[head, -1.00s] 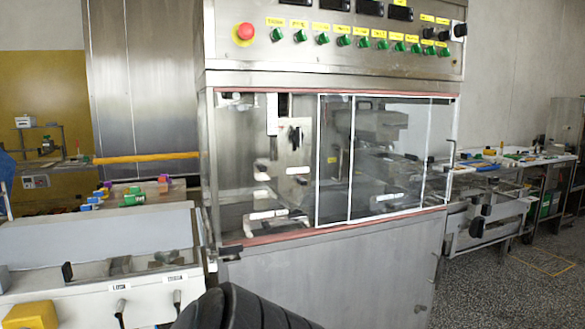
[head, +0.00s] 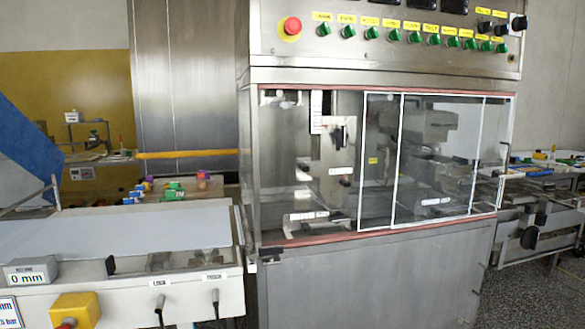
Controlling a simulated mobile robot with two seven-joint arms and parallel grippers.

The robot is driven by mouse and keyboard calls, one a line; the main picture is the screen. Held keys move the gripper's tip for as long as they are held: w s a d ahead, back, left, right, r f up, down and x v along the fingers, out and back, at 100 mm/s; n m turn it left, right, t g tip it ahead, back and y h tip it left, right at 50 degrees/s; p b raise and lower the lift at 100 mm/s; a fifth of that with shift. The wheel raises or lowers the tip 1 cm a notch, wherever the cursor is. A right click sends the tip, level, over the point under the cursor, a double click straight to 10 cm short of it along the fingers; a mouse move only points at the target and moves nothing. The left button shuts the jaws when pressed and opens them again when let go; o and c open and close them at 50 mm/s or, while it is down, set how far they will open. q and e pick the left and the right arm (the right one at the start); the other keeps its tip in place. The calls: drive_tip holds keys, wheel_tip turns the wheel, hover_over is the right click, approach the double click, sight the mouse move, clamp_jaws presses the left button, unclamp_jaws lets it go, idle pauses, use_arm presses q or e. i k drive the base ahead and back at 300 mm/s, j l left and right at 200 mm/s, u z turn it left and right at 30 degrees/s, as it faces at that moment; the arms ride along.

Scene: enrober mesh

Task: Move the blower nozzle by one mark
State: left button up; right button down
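The steel enrober machine (head: 375,270) stands in the middle of the head view. Inside its cabinet, at the left, is an upright pale plate with a white scale strip (head: 316,112) and a black knob (head: 340,135) beside it. This may be the blower nozzle's mount. The nozzle itself and the marks are too small to tell apart. White-framed clear panels (head: 380,165) cover the middle and right of the cabinet front. The left part shows no white frame; I cannot tell whether it is open. Neither of my grippers is in view.
A red emergency button (head: 292,26) and a row of green knobs (head: 393,35) sit above the cabinet. At the left is a white conveyor unit (head: 120,285) with a "0 mm" display (head: 32,271) and yellow box (head: 75,310). A bench (head: 545,165) stands right.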

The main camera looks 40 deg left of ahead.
sight(327, 162)
drive_tip(key=u, duration=1.05)
